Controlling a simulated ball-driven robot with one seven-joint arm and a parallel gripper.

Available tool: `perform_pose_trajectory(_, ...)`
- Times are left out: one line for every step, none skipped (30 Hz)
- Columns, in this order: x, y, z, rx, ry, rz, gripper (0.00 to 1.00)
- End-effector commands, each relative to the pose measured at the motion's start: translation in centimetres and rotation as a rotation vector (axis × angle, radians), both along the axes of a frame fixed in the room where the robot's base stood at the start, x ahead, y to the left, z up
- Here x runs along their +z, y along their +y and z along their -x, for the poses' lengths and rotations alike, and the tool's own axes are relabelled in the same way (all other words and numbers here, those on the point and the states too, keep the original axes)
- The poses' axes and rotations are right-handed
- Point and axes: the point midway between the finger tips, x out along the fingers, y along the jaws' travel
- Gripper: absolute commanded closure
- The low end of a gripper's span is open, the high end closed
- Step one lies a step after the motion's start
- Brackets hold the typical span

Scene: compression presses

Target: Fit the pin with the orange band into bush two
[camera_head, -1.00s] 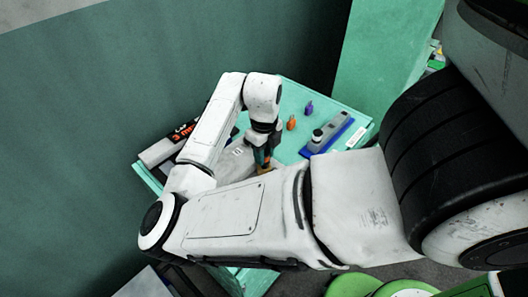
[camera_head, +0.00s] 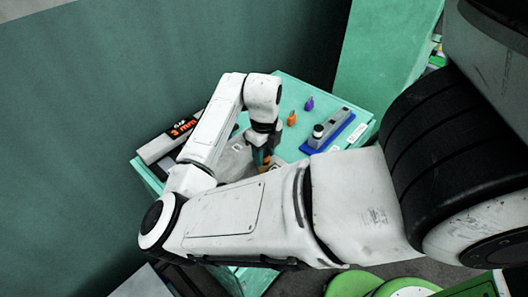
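My gripper (camera_head: 262,158) points down over the light green table, left of the loose pieces. An orange-yellow patch shows at its tips, with a teal patch beside it. I cannot tell whether this is a held pin, and the fingers are too small and too hidden to read. A small orange piece (camera_head: 292,118) and a purple piece (camera_head: 309,103) stand on the table to the right of the gripper. A grey block on a blue base (camera_head: 345,126), with a round dark-topped post, lies farther right. The bushes cannot be made out; my arm covers the front of the table.
A dark display reading "GAP 3 mm" (camera_head: 183,128) stands at the table's left edge beside a grey bar (camera_head: 157,151). A pale grey part (camera_head: 235,160) is partly hidden behind my arm. The green table top (camera_head: 290,88) is bare at the back.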

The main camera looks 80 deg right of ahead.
Motion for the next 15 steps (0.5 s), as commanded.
perform_pose_trajectory(0.03,-0.01,-0.01,0.0,0.0,0.0,0.54)
perform_pose_trajectory(0.03,-0.01,-0.01,0.0,0.0,0.0,0.51)
perform_pose_trajectory(0.03,-0.01,-0.01,0.0,0.0,0.0,0.47)
perform_pose_trajectory(0.03,-0.01,-0.01,0.0,0.0,0.0,0.44)
perform_pose_trajectory(0.03,-0.01,-0.01,0.0,0.0,0.0,0.41)
perform_pose_trajectory(0.03,-0.01,-0.01,0.0,0.0,0.0,0.38)
perform_pose_trajectory(0.03,-0.01,-0.01,0.0,0.0,0.0,0.38)
perform_pose_trajectory(0.03,-0.01,-0.01,0.0,0.0,0.0,0.38)
perform_pose_trajectory(0.03,-0.01,-0.01,0.0,0.0,0.0,0.38)
perform_pose_trajectory(0.03,-0.01,-0.01,0.0,0.0,0.0,0.38)
perform_pose_trajectory(0.03,-0.01,-0.01,0.0,0.0,0.0,0.38)
perform_pose_trajectory(0.02,0.0,0.0,0.0,0.0,0.0,0.38)
perform_pose_trajectory(0.05,-0.01,-0.01,0.0,0.0,0.0,0.38)
perform_pose_trajectory(0.13,-0.01,-0.02,0.0,0.0,0.0,0.38)
perform_pose_trajectory(0.32,-0.03,-0.03,0.0,-0.001,0.001,0.38)
